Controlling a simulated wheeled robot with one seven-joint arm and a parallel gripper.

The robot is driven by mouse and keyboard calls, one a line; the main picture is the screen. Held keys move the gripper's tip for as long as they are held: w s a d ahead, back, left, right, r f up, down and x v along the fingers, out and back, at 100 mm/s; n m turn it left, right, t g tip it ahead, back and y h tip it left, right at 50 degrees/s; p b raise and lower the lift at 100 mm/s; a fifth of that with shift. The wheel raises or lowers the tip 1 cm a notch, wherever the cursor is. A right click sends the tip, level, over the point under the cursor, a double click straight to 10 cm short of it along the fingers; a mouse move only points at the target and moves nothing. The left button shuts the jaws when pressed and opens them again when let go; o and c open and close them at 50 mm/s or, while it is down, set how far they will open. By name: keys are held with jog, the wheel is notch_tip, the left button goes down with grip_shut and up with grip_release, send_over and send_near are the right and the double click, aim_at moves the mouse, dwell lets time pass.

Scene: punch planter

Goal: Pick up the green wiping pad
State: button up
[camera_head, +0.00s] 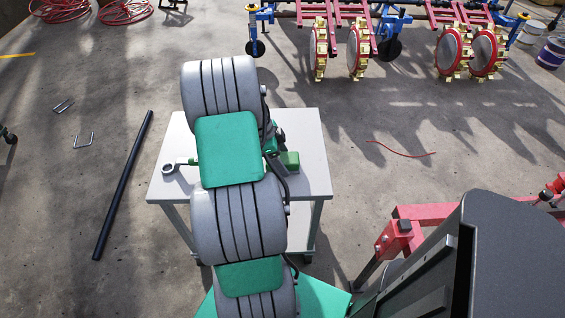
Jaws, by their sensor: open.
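A small green block-like thing (290,160), which may be the green wiping pad, lies on the right part of a light-topped table (314,182). Its left side is partly hidden by my arm. My grey arm with green panels reaches up across the middle of the table and covers much of its top. I cannot make out my gripper; it seems hidden behind the arm. I cannot tell how far it is from the green block.
A grey ring-ended tool (172,168) lies at the table's left. A black bar (124,185) lies on the floor to the left. Red metal frame parts (396,238) stand at the lower right. Red and blue machinery with toothed wheels (356,50) stands at the back.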

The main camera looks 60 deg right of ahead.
jog(key=shift+f+b, duration=0.25)
jog(key=shift+b, duration=0.1)
jog(key=shift+c, duration=0.3)
